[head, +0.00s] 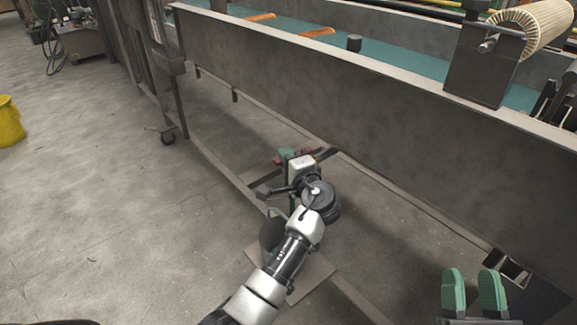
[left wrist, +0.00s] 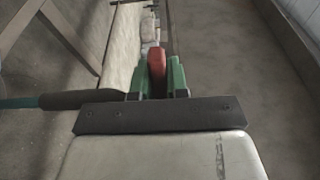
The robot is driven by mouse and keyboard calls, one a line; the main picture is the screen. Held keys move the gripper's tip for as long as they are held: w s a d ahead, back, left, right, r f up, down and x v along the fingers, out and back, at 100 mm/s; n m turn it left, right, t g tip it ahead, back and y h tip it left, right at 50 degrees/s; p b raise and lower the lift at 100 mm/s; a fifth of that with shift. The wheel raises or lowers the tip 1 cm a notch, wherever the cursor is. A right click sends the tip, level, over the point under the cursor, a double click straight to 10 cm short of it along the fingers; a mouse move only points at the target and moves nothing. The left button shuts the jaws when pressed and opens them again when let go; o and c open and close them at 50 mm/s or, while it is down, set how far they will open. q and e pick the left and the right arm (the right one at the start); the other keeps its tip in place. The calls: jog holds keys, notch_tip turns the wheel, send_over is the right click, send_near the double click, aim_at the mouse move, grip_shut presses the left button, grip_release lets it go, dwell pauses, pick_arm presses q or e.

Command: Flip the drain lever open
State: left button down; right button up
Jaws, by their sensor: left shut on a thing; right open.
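The drain lever shows as a red handle (left wrist: 156,60) between the green fingers in the left wrist view. My left gripper (left wrist: 157,80) is shut on it. In the head view my left gripper (head: 289,154) is low beside the long grey tank, with small red parts (head: 307,152) next to its fingers. My arm hides most of the lever and whatever it is mounted on. My right gripper (head: 473,290) is at the lower right, with its two green fingers apart and nothing between them.
The grey tank (head: 300,85) holds teal liquid and runs across the view above my left gripper. Frame rails (head: 215,160) and a floor plate (head: 315,275) lie near my left arm. A yellow bucket (head: 9,122) stands at far left.

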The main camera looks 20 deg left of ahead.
pick_arm(q)
jog(key=shift+s+d+n+g+y, duration=0.2)
jog(key=shift+n+g+y, duration=0.3)
jog(key=shift+g, duration=0.1)
pick_arm(e)
jog(key=shift+s+d+r+t+y, duration=0.15)
jog(key=shift+s+r+t+y, duration=0.1)
jog(key=shift+s+r+t, duration=0.3)
jog(key=shift+s+d+r+t+y, duration=0.15)
jog(key=shift+s+r+t+y, duration=0.1)
jog(key=shift+s+r+t, duration=0.25)
jog(key=shift+w, duration=0.1)
pick_arm(q)
jog(key=c, duration=1.1)
grip_release()
